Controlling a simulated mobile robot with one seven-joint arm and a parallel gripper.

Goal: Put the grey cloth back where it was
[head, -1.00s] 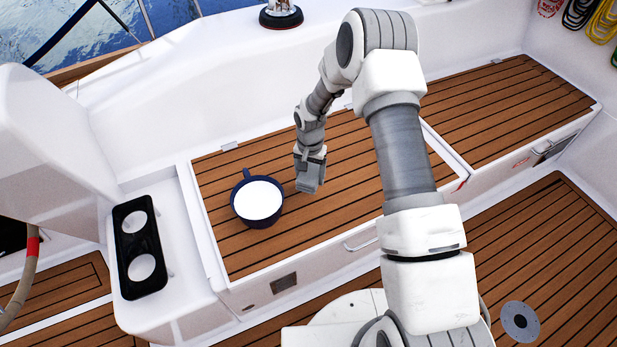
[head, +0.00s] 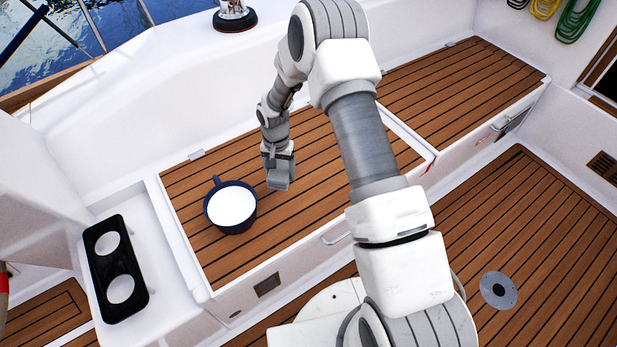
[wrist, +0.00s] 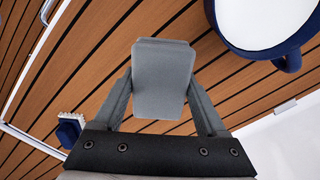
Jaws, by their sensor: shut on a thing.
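The grey cloth (wrist: 163,80) is a folded, flat grey block between the two fingers of my gripper (wrist: 163,98) in the wrist view. My gripper is shut on it. In the head view my gripper (head: 279,172) points down over the teak bench seat (head: 305,195), just right of the blue bucket, with the cloth (head: 279,184) at its tip. Teak shows around the cloth in the wrist view; whether it touches the seat I cannot tell.
A dark blue bucket (head: 231,208) with a white top stands left of my gripper; it also shows in the wrist view (wrist: 290,60). A blue brush with white bristles (wrist: 69,130) lies on the seat. A black two-hole cup holder (head: 115,268) is at left.

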